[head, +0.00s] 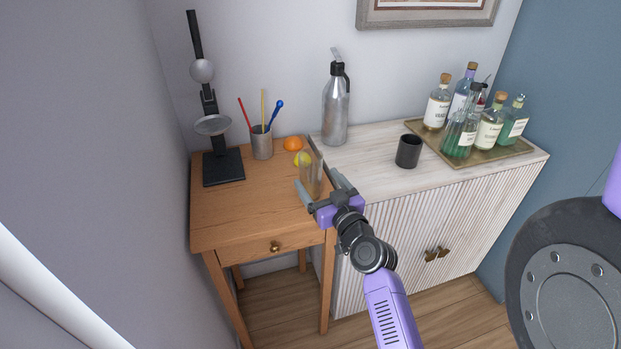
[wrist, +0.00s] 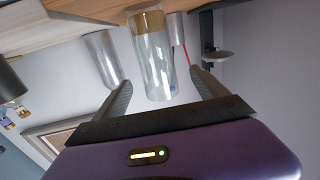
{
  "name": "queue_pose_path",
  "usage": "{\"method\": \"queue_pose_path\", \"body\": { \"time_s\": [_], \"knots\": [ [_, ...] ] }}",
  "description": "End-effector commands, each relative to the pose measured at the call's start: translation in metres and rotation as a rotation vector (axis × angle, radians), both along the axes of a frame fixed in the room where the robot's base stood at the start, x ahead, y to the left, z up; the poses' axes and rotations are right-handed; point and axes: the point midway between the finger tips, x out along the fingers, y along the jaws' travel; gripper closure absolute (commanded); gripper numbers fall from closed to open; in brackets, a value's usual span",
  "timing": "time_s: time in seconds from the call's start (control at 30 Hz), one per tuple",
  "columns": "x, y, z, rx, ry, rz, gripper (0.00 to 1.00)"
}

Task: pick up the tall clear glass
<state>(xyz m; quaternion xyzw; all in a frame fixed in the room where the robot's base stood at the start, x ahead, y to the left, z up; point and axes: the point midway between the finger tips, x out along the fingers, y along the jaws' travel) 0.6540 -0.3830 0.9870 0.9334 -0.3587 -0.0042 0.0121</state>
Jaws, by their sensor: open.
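The tall clear glass (head: 312,180) stands upright at the right front part of the small wooden table (head: 240,205). It also shows in the wrist view (wrist: 153,62), where the picture is upside down. My gripper (head: 319,181) is open at the glass, its jaws pointing toward it. In the wrist view my gripper (wrist: 161,80) has one finger on each side of the glass, with a visible gap on both sides.
An orange (head: 293,143) and a lemon (head: 302,159) lie just behind the glass. A pencil cup (head: 261,143) and a black stand (head: 223,167) are farther left. A steel flask (head: 335,108), a dark cup (head: 408,151) and a bottle tray (head: 470,160) stand on the white cabinet.

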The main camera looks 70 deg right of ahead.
Motion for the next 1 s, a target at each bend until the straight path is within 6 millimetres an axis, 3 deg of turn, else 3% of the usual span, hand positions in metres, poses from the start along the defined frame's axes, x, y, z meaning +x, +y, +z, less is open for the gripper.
{"method": "queue_pose_path", "body": {
  "time_s": [0.4,0.77,1.0],
  "knots": [
    [0.035,-0.038,0.001,0.001,0.001,-0.001,0.17],
    [0.042,-0.044,-0.002,0.001,0.001,-0.001,0.17],
    [0.042,-0.043,-0.002,0.001,0.001,-0.001,0.62]
  ]
}}
